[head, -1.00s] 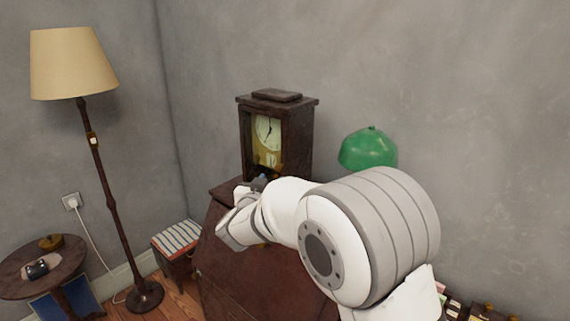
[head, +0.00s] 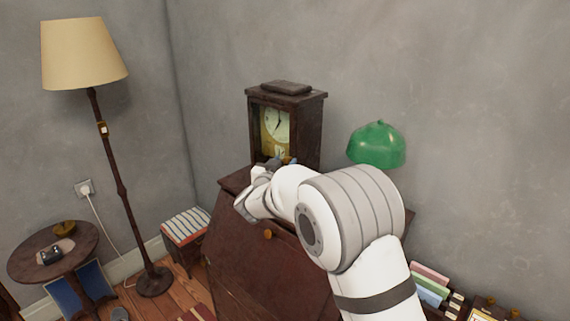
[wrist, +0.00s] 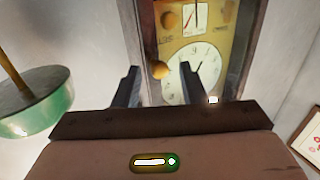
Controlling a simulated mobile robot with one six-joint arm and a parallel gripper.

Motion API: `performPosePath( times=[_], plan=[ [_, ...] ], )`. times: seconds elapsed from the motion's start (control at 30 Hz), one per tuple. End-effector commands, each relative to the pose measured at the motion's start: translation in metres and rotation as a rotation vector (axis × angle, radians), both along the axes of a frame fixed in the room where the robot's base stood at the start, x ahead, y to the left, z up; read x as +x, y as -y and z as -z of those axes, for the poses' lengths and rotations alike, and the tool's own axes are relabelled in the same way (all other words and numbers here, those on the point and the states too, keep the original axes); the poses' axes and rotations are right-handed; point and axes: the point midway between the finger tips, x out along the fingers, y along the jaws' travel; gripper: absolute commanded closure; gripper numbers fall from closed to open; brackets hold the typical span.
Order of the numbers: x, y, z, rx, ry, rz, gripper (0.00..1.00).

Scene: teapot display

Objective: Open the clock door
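The dark wooden clock (head: 312,122) stands on the brown desk, and its pale dial (head: 277,124) faces front-left. Its front looks closed. In the wrist view the dial (wrist: 193,75) appears turned over, with a gold panel above it. A round brass knob (wrist: 161,70) shows at the side of the clock front. My gripper (wrist: 160,82) is open, its two dark fingers apart on either side of the knob in the picture. I cannot tell whether they touch anything. In the head view my gripper (head: 272,164) is at the lower front of the clock, partly hidden by my arm.
The brown desk (head: 265,262) is under my arm. A green lamp (head: 377,145) stands right of the clock and also shows in the wrist view (wrist: 40,100). A floor lamp (head: 84,55), round side table (head: 30,255) and striped stool (head: 187,226) are at the left.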

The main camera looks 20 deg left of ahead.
Motion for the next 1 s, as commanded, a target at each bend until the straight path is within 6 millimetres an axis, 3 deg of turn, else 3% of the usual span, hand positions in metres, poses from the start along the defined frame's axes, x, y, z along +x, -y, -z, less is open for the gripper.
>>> performPosePath(
  times=[0.5,0.77,0.8,1.0],
  plan=[
    [-0.0006,-0.0004,-0.0002,0.000,0.000,-0.001,1.00],
    [-0.0008,-0.0007,-0.0003,0.000,0.000,-0.001,1.00],
    [-0.0016,0.0079,-0.0009,-0.001,0.000,-0.001,1.00],
    [-0.0012,0.0024,-0.0007,0.001,0.000,0.023,1.00]
  ],
)
